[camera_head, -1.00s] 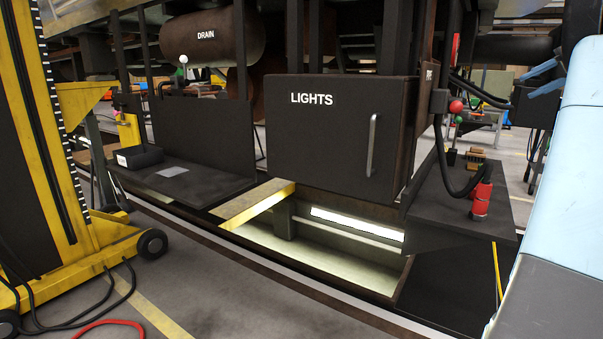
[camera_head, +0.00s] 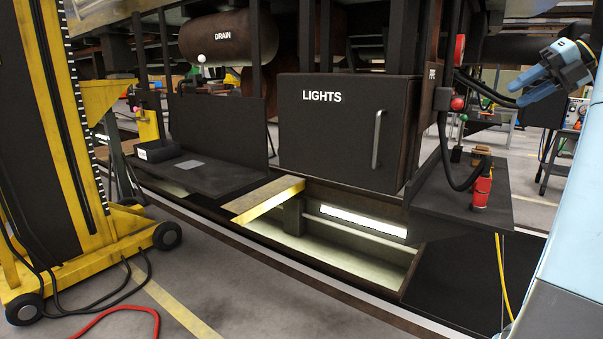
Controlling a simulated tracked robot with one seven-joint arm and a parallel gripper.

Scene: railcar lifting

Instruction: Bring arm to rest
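My gripper (camera_head: 518,94) is at the upper right, at the end of my pale blue arm (camera_head: 575,240), which runs up the right edge. Its blue fingers point left and slightly down, in front of the dark underside of the railcar. They look empty. The fingers overlap in this view and are small, so I cannot tell whether they are open or shut. Part of the arm is cut off by the frame edge.
The black LIGHTS box (camera_head: 343,135) with a handle hangs over a lit pit (camera_head: 335,235). A red coupling (camera_head: 481,190) on a black hose stands at right. A yellow wheeled lifting jack (camera_head: 95,240) is at left, a red cable (camera_head: 125,310) on the floor.

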